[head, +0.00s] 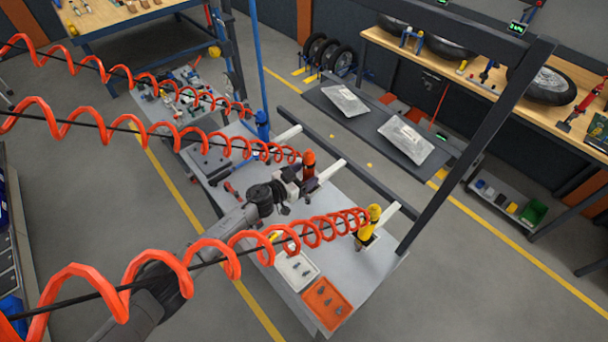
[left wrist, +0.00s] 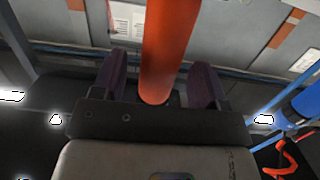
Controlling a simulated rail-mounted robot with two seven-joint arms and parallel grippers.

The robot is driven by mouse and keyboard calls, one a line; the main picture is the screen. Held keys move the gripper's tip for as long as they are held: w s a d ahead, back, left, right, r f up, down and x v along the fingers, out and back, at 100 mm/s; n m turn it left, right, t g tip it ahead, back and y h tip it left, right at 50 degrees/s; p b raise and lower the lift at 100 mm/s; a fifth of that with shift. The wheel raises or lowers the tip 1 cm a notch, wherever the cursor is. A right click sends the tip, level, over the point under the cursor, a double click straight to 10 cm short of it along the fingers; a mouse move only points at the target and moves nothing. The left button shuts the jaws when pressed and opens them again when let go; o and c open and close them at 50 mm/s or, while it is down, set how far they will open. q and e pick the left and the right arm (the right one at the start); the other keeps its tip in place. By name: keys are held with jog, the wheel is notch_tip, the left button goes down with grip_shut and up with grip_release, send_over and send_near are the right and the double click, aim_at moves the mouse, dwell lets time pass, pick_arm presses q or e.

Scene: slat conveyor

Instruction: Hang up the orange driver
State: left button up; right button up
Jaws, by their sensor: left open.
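The orange driver (head: 309,160) stands upright over the grey bench, close to the middle white bracket (head: 331,171). An orange coiled hose (head: 268,152) runs to it from the left. My left gripper (head: 298,184) is at the driver's near side. In the left wrist view the orange driver (left wrist: 168,50) lies between the two dark fingers (left wrist: 160,80), with a gap showing on each side, so the jaws are open around it. Whether the driver is seated on the bracket cannot be told. My right gripper is not in view.
A blue driver (head: 262,125) and a yellow driver (head: 373,214) stand on either side along the bracket row. Coiled hoses cross the left. A white tray (head: 283,258) and an orange tray (head: 327,303) with small parts lie on the bench (head: 340,250). A dark post (head: 475,145) rises at right.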

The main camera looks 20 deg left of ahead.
pick_arm(q)
jog(key=shift+f, duration=0.15)
jog(key=v, duration=1.3)
jog(key=shift+s+a, duration=0.2)
jog(key=shift+s, duration=0.15)
